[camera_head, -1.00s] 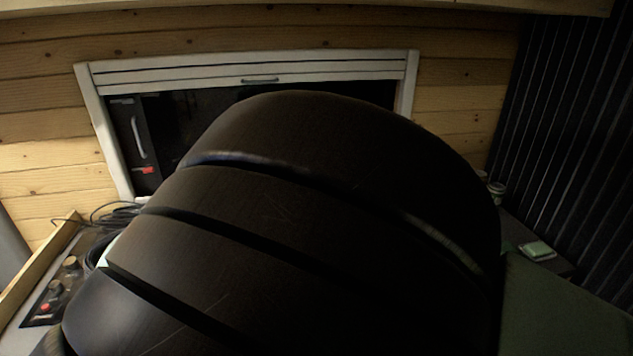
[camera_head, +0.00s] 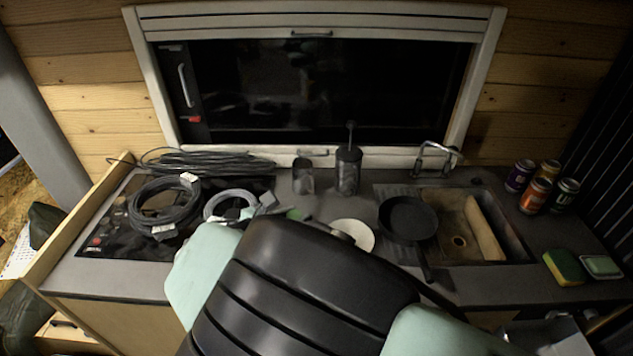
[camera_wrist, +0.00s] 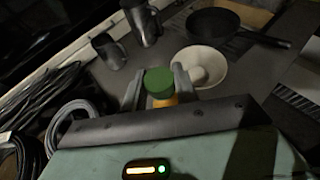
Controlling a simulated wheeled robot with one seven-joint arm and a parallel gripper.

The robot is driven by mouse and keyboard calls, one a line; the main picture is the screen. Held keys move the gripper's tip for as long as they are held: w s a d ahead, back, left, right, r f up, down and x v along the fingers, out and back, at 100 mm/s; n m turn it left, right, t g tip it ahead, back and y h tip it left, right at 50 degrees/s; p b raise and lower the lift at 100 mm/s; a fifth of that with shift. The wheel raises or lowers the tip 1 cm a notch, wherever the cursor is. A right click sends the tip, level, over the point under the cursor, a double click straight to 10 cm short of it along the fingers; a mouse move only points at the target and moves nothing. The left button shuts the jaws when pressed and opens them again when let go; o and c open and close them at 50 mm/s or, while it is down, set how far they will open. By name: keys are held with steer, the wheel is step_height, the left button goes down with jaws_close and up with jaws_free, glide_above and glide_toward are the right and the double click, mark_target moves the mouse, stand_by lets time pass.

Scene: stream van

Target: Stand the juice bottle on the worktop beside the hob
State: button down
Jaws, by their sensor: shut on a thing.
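The juice bottle (camera_wrist: 159,82) has a green cap and an orange body, seen from above in the wrist view. My gripper (camera_wrist: 158,90) is shut on it, one grey finger on each side below the cap. In the head view my arm hides most of the gripper and bottle; a bit of green (camera_head: 298,214) shows past it, likely the cap. The hob (camera_head: 112,240) is a black panel at the left of the worktop (camera_head: 330,207). The bottle is over the worktop, right of the hob. I cannot tell whether its base touches.
Coiled cables (camera_head: 165,213) lie over the hob. A mug (camera_head: 303,178) and a dark canister (camera_head: 348,172) stand behind. A white bowl (camera_head: 360,233) and a pan (camera_head: 408,218) are to the right, before the sink (camera_head: 500,225). Cans and sponges sit far right.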

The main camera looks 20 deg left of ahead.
steer(key=shift+f+p, duration=0.3)
steer(key=shift+f, duration=0.95)
steer(key=shift+f, duration=0.15)
steer(key=c, duration=1.1)
jaws_free()
